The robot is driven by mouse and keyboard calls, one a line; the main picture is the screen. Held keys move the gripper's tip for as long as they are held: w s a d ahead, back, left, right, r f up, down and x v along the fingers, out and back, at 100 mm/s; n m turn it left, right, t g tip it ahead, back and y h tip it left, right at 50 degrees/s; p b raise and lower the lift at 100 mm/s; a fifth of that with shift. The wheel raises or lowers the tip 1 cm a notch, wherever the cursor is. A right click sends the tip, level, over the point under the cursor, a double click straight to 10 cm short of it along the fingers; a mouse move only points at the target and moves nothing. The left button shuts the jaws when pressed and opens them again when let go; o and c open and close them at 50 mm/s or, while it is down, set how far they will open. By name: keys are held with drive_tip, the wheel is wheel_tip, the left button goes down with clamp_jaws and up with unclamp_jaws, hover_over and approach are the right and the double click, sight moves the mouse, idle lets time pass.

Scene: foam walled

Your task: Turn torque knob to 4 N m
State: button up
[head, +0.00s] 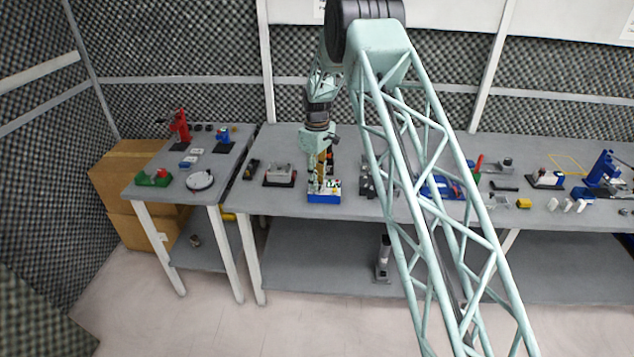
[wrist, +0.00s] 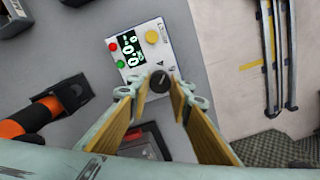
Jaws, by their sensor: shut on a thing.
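The torque knob (wrist: 160,82) is a round black knob on the white face of a small control box (wrist: 135,38). In the wrist view the face also carries a dark display with pale green digits, a red button, a green button and a yellow button. I cannot read the digits surely. My gripper (wrist: 157,88) is shut on the knob, with one yellow-padded finger at each side of it. In the head view the box's blue front (head: 324,198) shows at the table's front edge, and my gripper (head: 320,182) points down onto it.
An orange and black tool (wrist: 40,118) lies beside the box in the wrist view. In the head view a grey block device (head: 279,173) stands left of the box. A blue tray (head: 445,187) lies to the right. The table's front edge is close.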

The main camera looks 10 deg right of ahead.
drive_tip(key=shift+n, duration=2.1)
drive_tip(key=o, duration=0.8)
drive_tip(key=shift+o, duration=0.2)
drive_tip(key=shift+r, duration=0.15)
wheel_tip(320, 180, up, 12)
